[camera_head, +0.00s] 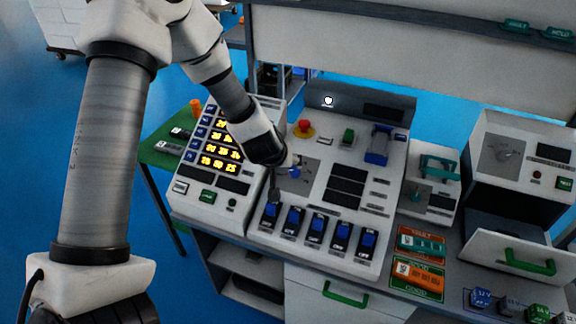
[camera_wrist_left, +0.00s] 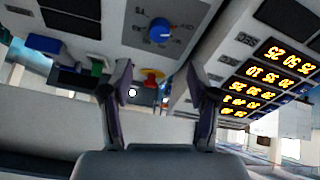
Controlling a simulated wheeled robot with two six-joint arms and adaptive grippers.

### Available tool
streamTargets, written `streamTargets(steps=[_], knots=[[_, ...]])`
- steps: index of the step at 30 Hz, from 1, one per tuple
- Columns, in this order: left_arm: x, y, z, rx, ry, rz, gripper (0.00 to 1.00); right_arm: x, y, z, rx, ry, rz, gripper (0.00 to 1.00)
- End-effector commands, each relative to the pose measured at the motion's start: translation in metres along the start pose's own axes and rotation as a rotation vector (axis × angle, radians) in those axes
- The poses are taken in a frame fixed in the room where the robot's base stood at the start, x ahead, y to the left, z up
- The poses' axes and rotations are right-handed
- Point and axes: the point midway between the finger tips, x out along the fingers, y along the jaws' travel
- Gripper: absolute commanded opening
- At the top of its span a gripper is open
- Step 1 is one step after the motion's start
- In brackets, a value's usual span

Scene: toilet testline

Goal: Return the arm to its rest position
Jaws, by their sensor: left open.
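My left arm (camera_head: 105,150) comes in from the left and reaches over the test console. My left gripper (camera_head: 285,178) hangs over the console (camera_head: 353,225), by the blue rotary knob (camera_head: 295,172) and above the leftmost blue rocker switch (camera_head: 271,210). In the left wrist view my gripper (camera_wrist_left: 160,85) has its two fingers spread, with nothing held between them. The blue knob (camera_wrist_left: 160,31) shows above and apart from the fingers there. I cannot tell in the head view whether a finger touches the console. My right gripper is not in view.
A panel with lit yellow digits (camera_head: 221,150) stands left of the console. A red button (camera_head: 304,127), green switch (camera_head: 348,136) and blue clamp-like part (camera_head: 378,145) rise from the console.

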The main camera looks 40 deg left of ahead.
Motion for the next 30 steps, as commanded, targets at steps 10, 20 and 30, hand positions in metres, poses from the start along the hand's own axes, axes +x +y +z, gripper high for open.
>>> streamTargets(steps=[10, 20, 30], knots=[[-0.001, 0.000, 0.000, 0.001, -0.001, 0.000, 0.61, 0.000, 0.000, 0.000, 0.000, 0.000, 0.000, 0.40], [0.022, -0.006, 0.053, 0.072, -0.069, -0.026, 0.61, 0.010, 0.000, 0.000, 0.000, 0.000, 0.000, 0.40], [0.053, -0.051, 0.322, 0.386, -0.476, -0.040, 0.61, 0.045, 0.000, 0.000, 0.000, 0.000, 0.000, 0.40]])
